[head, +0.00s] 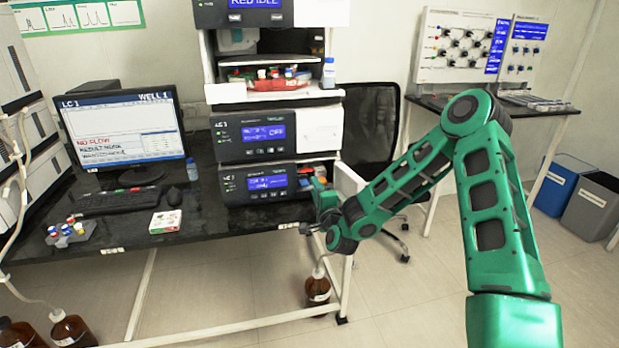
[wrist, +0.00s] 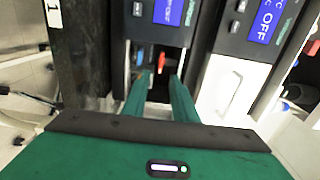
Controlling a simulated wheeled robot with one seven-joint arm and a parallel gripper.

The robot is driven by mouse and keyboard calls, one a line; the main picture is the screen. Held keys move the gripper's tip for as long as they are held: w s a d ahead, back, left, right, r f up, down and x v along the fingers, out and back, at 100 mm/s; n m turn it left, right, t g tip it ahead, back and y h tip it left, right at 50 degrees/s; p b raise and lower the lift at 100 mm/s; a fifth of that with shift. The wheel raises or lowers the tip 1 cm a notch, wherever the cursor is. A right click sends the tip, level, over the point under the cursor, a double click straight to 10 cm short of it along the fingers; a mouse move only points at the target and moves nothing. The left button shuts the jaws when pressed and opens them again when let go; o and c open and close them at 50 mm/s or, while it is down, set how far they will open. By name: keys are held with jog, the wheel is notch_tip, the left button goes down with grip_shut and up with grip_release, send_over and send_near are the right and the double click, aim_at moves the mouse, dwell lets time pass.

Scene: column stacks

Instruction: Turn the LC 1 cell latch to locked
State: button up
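The LC 1 stack (head: 266,135) stands on the dark bench in the head view. Its lowest module (head: 252,184) has an open compartment at its right. In the wrist view a small red lever (wrist: 161,64), which looks like the cell latch, sits in this dark recess (wrist: 157,90). Its exact setting is too small to tell. My gripper (wrist: 161,80) points into the recess, its two green fingers apart on either side of the lever's line. I cannot tell whether they touch it. In the head view my gripper (head: 318,183) is at the module's right front, partly hiding the compartment.
A white door panel (head: 348,180) stands open right of the compartment. A blue part (wrist: 140,57) is beside the lever. The monitor (head: 122,128) reads LC 1, WELL 1 and NO FLOW. A brown bottle (head: 318,290) stands under the bench edge, below my gripper.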

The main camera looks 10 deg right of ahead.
aim_at(307, 170)
jog(key=w, duration=0.9)
jog(key=shift+w+a, duration=0.1)
jog(key=shift+w, duration=0.3)
